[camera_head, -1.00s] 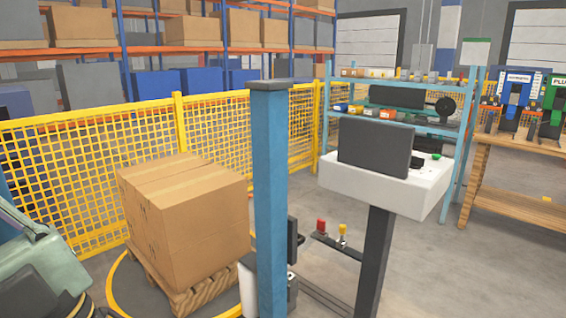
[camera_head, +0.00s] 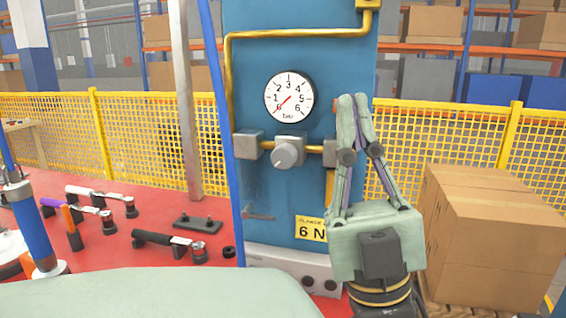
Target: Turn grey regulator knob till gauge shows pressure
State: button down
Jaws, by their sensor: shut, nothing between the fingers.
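The grey regulator knob (camera_head: 287,155) sits on the yellow pipe line at the front of a blue panel (camera_head: 300,200). A round white gauge (camera_head: 288,97) marked in bar is above it, its red needle pointing to the lower left near the low end of the scale. My gripper (camera_head: 352,99) is to the right of the knob and gauge, pointing up, with its fingertips together and nothing between them. It is apart from the knob in the picture and hides part of the panel's right edge.
A red bench (camera_head: 130,270) at the left carries several tools and a blue cylinder (camera_head: 32,228). A yellow mesh fence (camera_head: 130,130) runs behind. Stacked cardboard boxes (camera_head: 490,235) stand on a pallet at the right. Grey blocks (camera_head: 248,144) flank the knob.

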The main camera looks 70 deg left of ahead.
aim_at(285, 156)
jog(key=l+u, duration=0.4)
jog(key=k+l+u, duration=0.2)
jog(key=l+u, duration=0.2)
jog(key=j+u, duration=0.15)
jog(key=u, duration=0.2)
jog(key=j+u, duration=0.15)
jog(key=u, duration=0.2)
jog(key=j+u, duration=0.1)
jog(key=u, duration=0.25)
